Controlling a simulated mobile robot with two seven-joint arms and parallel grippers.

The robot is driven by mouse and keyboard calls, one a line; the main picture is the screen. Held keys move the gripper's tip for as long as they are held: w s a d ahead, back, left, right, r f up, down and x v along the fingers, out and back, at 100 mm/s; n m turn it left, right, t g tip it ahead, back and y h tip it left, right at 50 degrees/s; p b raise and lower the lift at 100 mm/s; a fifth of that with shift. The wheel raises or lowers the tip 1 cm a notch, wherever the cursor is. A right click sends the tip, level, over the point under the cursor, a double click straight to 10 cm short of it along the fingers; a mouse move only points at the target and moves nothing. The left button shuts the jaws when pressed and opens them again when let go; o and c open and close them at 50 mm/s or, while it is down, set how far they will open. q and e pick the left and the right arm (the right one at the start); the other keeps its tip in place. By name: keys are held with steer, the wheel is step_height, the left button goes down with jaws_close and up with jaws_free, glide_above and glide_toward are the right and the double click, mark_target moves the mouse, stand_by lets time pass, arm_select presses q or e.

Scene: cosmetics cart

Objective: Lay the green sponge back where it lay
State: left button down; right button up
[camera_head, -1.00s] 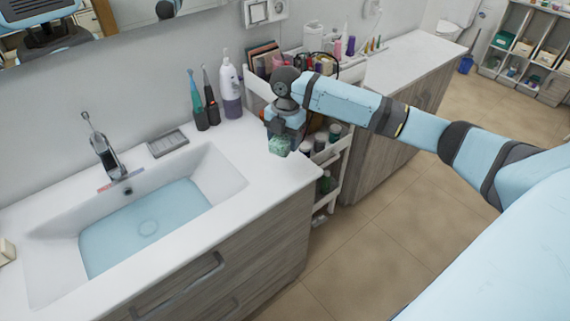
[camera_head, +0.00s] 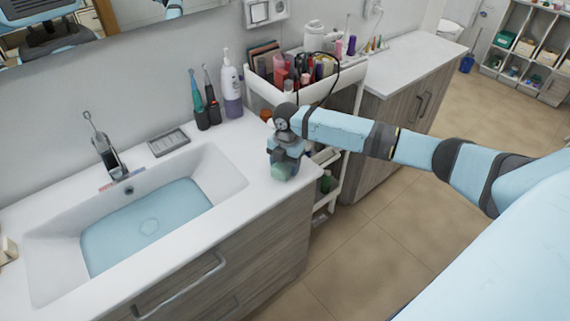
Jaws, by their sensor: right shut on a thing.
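My right gripper (camera_head: 286,163) points down over the right end of the white sink counter (camera_head: 243,192). It is shut on the green sponge (camera_head: 281,173), and its fingers hide part of the sponge. The sponge is low over the counter near its right edge; I cannot tell whether it touches the surface. My left gripper does not show.
A filled sink (camera_head: 150,222) takes up the counter's left part. A grey soap dish (camera_head: 168,142), two electric toothbrushes (camera_head: 206,101) and a pump bottle (camera_head: 231,90) stand at the back. A white cart (camera_head: 338,86) full of cosmetics is beside the counter.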

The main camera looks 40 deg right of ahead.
steer(key=shift+f, duration=0.15)
steer(key=o, duration=0.9)
step_height(320, 180, up, 12)
steer(key=shift+w+d+b, duration=0.25)
steer(key=shift+d+b, duration=0.2)
